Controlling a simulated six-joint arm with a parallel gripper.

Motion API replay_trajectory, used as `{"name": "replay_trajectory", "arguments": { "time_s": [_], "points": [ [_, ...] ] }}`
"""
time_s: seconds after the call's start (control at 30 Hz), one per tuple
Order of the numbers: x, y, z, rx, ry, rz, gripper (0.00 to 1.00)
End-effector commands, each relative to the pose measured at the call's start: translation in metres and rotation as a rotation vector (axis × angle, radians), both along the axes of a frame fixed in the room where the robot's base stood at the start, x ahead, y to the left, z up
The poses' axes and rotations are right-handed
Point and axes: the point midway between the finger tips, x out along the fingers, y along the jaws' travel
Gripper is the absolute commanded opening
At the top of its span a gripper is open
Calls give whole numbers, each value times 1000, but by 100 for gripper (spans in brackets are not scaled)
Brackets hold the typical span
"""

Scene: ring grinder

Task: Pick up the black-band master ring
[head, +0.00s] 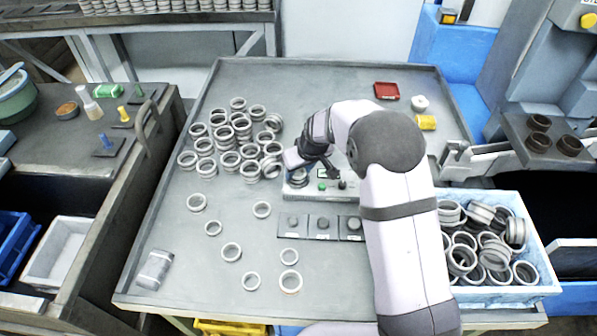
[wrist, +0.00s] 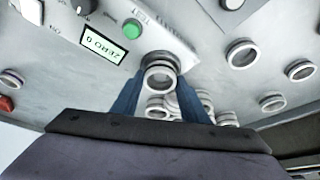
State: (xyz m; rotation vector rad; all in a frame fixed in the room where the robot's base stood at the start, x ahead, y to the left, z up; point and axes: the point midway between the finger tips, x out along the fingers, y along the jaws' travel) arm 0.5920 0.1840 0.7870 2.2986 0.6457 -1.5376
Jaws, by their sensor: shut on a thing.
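My gripper (head: 303,164) is at the left end of a grey gauge box (head: 342,193). In the wrist view its two blue fingers (wrist: 161,72) are shut on a ring (wrist: 158,79). The ring is grey metal with a dark band at its upper edge. In the head view the ring (head: 298,181) shows just below the gripper, at the box's left end. Whether it touches the box is hard to tell. The box has a green button (wrist: 132,29), a dark knob and a small display (wrist: 103,41) that also shows in the wrist view.
A cluster of grey rings (head: 230,140) stands left of the gripper, with several loose rings (head: 231,252) nearer the front. A three-part plate with dark round pieces (head: 322,236) lies in front of the box. A blue-white bin (head: 500,290) full of rings is at right.

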Motion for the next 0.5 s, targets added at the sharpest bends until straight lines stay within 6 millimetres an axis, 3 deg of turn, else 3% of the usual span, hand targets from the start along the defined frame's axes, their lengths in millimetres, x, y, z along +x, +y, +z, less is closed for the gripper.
{"name": "replay_trajectory", "arguments": {
  "time_s": [0.5],
  "points": [
    [1, 0, 75, 2, -6, -1, 11]
  ]
}}
